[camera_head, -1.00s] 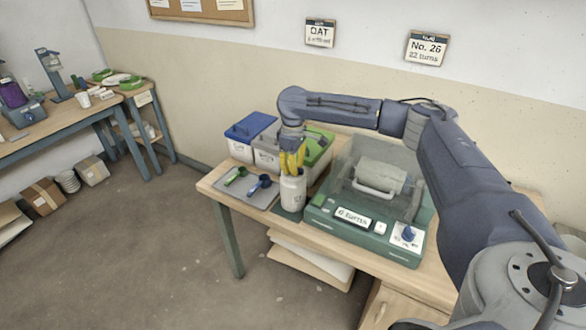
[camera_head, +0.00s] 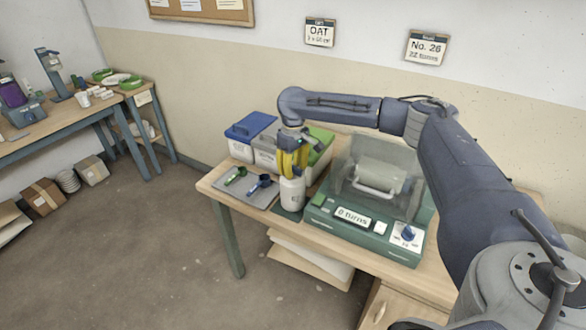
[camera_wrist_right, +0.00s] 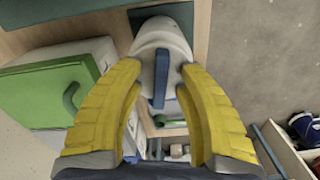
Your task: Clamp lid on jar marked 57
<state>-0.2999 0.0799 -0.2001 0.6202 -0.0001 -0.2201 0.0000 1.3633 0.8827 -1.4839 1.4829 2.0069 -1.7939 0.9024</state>
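A white jar (camera_head: 291,194) stands upright on the dark green mat (camera_head: 289,215) at the table's front edge. Any number on it is too small to read. In the right wrist view its white top (camera_wrist_right: 160,38) carries a blue bar (camera_wrist_right: 160,82). My right gripper (camera_head: 292,174) points down over the jar, its yellow fingers around the jar's top. In the right wrist view the gripper (camera_wrist_right: 161,70) is open, with one finger on each side of the blue bar and visible gaps between. The fingers hide the jar's top in the head view. My left gripper is out of view.
A green machine (camera_head: 318,212) with a clear cover and drum stands close right of the jar. Its display (camera_head: 352,216) reads about "0 turns". A grey tray (camera_head: 232,190) with green and blue scoops lies left. Blue-, grey- and green-lidded bins (camera_head: 240,150) stand behind.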

